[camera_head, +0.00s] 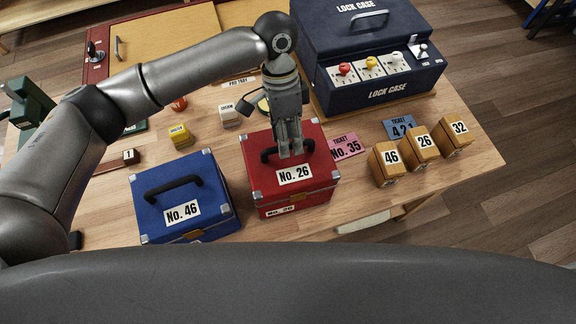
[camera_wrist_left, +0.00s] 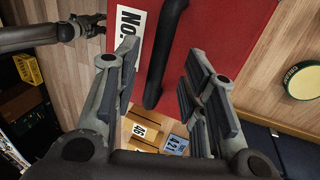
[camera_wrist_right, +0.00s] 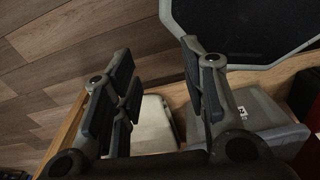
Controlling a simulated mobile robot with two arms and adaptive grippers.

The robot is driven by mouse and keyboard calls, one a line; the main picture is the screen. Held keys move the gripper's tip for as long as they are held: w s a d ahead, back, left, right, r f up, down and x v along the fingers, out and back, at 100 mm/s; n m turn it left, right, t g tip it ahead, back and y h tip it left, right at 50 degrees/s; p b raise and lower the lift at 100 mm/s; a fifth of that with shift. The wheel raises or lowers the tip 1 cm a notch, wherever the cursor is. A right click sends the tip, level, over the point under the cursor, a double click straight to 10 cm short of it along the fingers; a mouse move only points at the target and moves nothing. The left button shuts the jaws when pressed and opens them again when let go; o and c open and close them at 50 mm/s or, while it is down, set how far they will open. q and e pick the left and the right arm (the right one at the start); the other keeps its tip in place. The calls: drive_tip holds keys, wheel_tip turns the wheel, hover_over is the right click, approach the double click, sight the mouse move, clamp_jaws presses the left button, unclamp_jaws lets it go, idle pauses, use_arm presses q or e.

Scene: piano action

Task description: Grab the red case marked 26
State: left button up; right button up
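The red case (camera_head: 319,187) labelled No. 26 stands on the wooden table with a black handle (camera_head: 268,156) on its lid. My left gripper (camera_head: 291,151) is over the lid at the handle, pointing down, and partly hides it. In the left wrist view, the fingers (camera_wrist_left: 165,85) are apart with the handle (camera_wrist_left: 167,50) showing between them above the red lid (camera_wrist_left: 217,28). I cannot tell whether they touch it. My right gripper (camera_wrist_right: 158,100) is open and empty in its wrist view, away from the case. It is not in the head view.
A blue case (camera_head: 152,219) marked No. 46 stands close on the left. A navy lock case (camera_head: 337,40) is behind. A pink ticket (camera_head: 348,146), blue ticket (camera_head: 399,127) and several numbered wooden blocks (camera_head: 386,164) lie right. Small boxes (camera_head: 180,136) stand left.

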sight(288, 167)
use_arm(q)
drive_tip(key=shift+p+x, duration=0.3)
drive_tip(key=shift+x, duration=0.7)
drive_tip(key=shift+s+f, duration=0.2)
drive_tip(key=shift+s, duration=0.05)
drive_tip(key=shift+f, duration=0.1)
drive_tip(key=shift+w, duration=0.1)
drive_tip(key=c, duration=0.4)
clamp_jaws()
use_arm(e)
drive_tip(key=shift+w+a+r, duration=0.4)
drive_tip(key=shift+w+r, duration=0.1)
drive_tip(key=shift+r, duration=0.2)
drive_tip(key=shift+w+d, duration=0.15)
drive_tip(key=shift+d, duration=0.05)
